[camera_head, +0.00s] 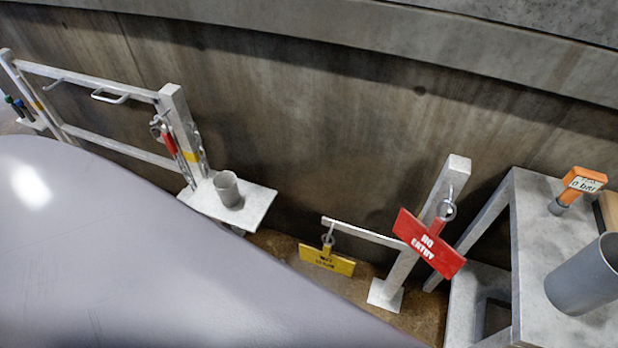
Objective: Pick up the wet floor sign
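The yellow sign (327,262) with dark lettering hangs low from a ring near the free end of a white horizontal bar (362,233). Its text is too small to read surely, but it looks like the wet floor sign. The bar reaches left from a white post (428,228). A red "NO ENTRY" sign (429,245) hangs tilted from a ring on this post. Neither of my grippers shows in the head view.
A large smooth grey surface (150,270) fills the lower left. A white rack (100,80) and a small shelf (253,203) with a grey cup (228,188) stand at left. At right, a grey table (536,200) holds an orange-handled device (580,186) and a grey cylinder (585,276). A concrete wall runs behind.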

